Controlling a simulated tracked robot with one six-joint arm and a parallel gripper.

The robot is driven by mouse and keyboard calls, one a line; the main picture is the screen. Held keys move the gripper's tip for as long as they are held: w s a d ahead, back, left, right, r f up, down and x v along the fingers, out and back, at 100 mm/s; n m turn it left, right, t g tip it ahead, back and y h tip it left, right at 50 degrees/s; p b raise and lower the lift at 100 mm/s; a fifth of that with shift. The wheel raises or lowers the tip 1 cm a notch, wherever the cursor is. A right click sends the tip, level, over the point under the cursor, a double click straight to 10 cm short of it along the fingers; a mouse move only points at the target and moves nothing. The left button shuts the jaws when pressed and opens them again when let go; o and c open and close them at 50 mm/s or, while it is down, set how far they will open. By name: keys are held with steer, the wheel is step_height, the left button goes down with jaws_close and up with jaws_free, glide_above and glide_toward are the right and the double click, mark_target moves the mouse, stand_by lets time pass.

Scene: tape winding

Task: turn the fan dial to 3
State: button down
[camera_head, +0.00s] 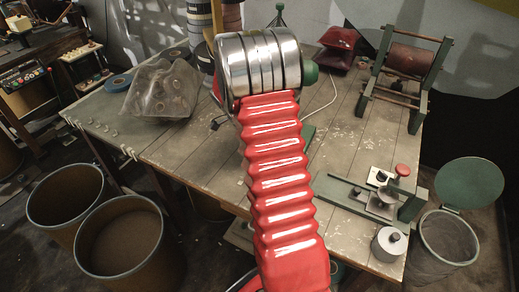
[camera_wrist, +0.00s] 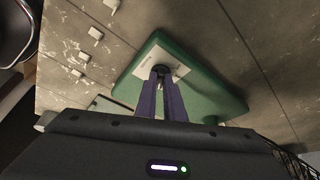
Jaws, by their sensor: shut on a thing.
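In the wrist view a green base (camera_wrist: 212,98) carries a pale square plate (camera_wrist: 182,71) with a small dark dial (camera_wrist: 160,69) on it. My gripper (camera_wrist: 161,75) reaches the plate with its two purple fingers close together around the dial. The fingers are shut on the dial and hide most of it. The number the dial points to cannot be read. In the head view my red arm hides the gripper and the dial. A sliver of green (camera_head: 308,136) shows beside the arm, perhaps the same base.
On the table (camera_head: 200,158) stand a crumpled clear bag (camera_head: 162,90), a winding frame with a brown roll (camera_head: 411,58), and a green-based device with a red knob (camera_head: 401,170). Bins (camera_head: 130,240) stand on the floor at the left. Small pale pieces (camera_wrist: 95,33) lie near the base.

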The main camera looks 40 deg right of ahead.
steer(key=shift+a, duration=0.1)
stand_by(0.3)
steer(key=c, duration=1.9)
jaws_free()
steer(key=shift+o, duration=0.2)
steer(key=v, duration=1.3)
steer(key=shift+r, duration=0.3)
steer(key=shift+w, duration=0.1)
